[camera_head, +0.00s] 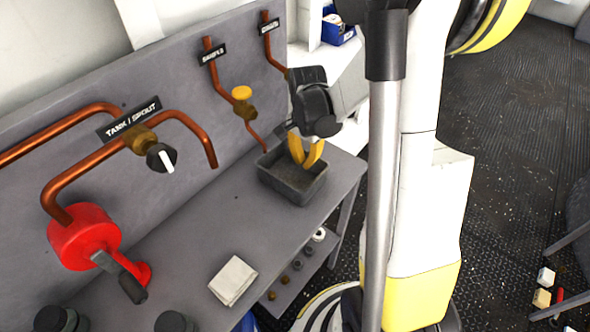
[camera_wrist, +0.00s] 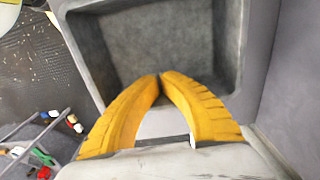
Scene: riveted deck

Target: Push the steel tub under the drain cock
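The steel tub (camera_head: 288,188) is a dark grey, open rectangular box, upright on the bench near its right end. In the wrist view the tub (camera_wrist: 160,45) looks empty, and its near side is partly covered by my fingers. My gripper (camera_head: 306,164) points down over the tub's opening, and its yellow fingertips (camera_wrist: 160,77) meet with nothing seen between them. I cannot tell whether they touch the tub. A copper pipe with a yellow-knobbed cock (camera_head: 242,93) ends just behind the tub's left back corner. Another pipe (camera_head: 275,48) runs behind my gripper; its small label is hard to read.
The grey bench (camera_head: 200,235) holds a folded pale cloth (camera_head: 233,280) at the front. A red hand pump (camera_head: 85,238) and a black-knobbed spout valve (camera_head: 160,157) are at left. The bench between cloth and tub is clear. The back panel (camera_head: 190,110) stands behind.

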